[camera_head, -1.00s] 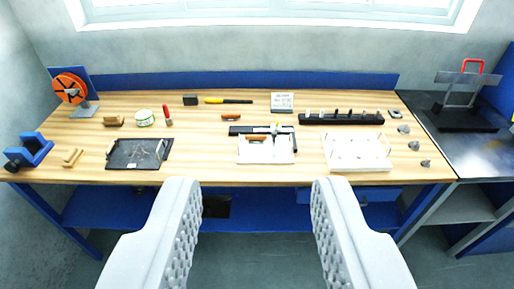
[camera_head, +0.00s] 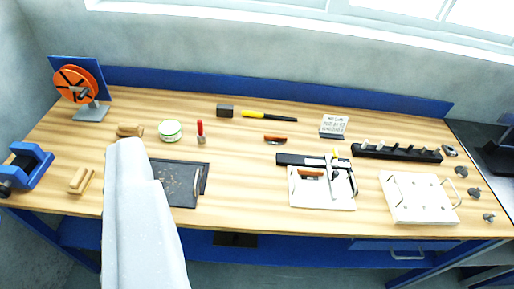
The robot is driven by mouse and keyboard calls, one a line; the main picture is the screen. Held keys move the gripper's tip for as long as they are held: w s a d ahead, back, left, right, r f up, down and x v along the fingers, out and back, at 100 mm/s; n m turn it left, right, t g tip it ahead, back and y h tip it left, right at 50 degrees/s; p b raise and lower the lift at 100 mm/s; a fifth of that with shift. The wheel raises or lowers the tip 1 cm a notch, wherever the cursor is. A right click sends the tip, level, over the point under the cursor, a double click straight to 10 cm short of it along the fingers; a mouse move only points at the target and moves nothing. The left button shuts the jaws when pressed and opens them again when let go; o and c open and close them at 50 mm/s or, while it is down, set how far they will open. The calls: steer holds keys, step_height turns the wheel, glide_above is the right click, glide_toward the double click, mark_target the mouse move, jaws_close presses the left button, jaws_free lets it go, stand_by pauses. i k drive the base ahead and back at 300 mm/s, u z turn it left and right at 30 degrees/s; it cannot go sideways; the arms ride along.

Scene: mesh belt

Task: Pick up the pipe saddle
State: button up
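My gripper (camera_head: 140,215) shows as one pale grey shape at the lower left, over the left edge of the dark tray. Two separate fingers cannot be made out, so its opening is not clear. No held thing shows. A small grey metal piece (camera_head: 449,151) lies at the bench's right end, beyond the white board; it may be the pipe saddle, but it is too small to be sure. My gripper is far to the left of it.
The wooden bench (camera_head: 250,185) carries a dark tray (camera_head: 180,190), a white tin (camera_head: 170,131), a white clipboard-like fixture (camera_head: 320,193), a white board with handles (camera_head: 420,200), a black rack (camera_head: 397,153) and several grey knobs (camera_head: 474,194). A blue vice (camera_head: 25,168) stands left.

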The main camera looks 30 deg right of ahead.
mark_target(307, 175)
steer(key=i, duration=1.2)
steer(key=z, duration=0.45)
